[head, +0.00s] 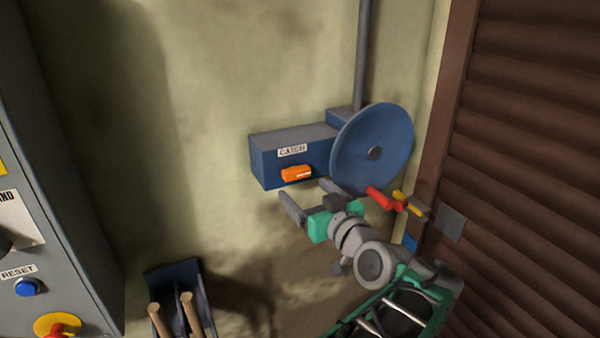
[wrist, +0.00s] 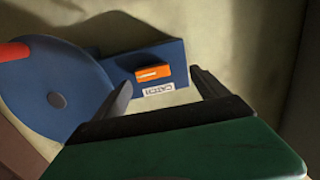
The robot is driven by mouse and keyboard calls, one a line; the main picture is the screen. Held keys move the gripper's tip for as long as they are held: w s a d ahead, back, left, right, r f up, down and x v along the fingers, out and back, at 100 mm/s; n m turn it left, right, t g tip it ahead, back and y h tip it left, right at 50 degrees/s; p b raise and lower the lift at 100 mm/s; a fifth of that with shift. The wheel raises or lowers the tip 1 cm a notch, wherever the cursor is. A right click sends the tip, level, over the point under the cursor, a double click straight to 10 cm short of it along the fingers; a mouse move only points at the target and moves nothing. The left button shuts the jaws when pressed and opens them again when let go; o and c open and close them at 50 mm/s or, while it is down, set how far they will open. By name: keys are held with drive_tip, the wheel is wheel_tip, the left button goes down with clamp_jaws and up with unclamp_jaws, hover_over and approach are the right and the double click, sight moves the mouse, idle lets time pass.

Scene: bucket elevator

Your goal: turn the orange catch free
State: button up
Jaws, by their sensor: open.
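The orange catch (head: 296,173) is a small block on the front of a blue box (head: 262,165), below a white CATCH label (head: 292,150). In the wrist view the orange catch (wrist: 153,73) shows beyond the fingertips, with the label (wrist: 158,89) on the near side of it. My gripper (head: 306,192) is open and empty, just below and in front of the catch. In the wrist view my gripper (wrist: 160,80) has its two fingers apart, one towards each side of the catch. I see no contact with the catch.
A blue disc (head: 372,140) with a red handle (head: 380,197) stands right of the box, close to my gripper. A brown slatted shutter (head: 530,150) is at the right. A grey control cabinet (head: 50,180) is at the left. A blue holder with wooden handles (head: 175,270) stands low.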

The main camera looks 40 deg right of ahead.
sight(299, 172)
drive_tip(key=shift+t+h, duration=0.3)
drive_tip(key=shift+h, duration=0.1)
drive_tip(key=w+d, duration=0.1)
drive_tip(key=w+d+r+p, duration=0.1)
drive_tip(key=w, duration=0.1)
drive_tip(key=w+p, duration=0.1)
drive_tip(key=w, duration=0.1)
drive_tip(key=shift+w+d+r, duration=0.1)
drive_tip(key=shift+d+r, duration=0.15)
drive_tip(key=shift+d, duration=0.15)
drive_tip(key=shift+w+d+f, duration=0.15)
drive_tip(key=shift+w+d, duration=0.1)
drive_tip(key=shift+w, duration=0.25)
drive_tip(key=shift+c, duration=0.4)
drive_tip(key=c, duration=1.3)
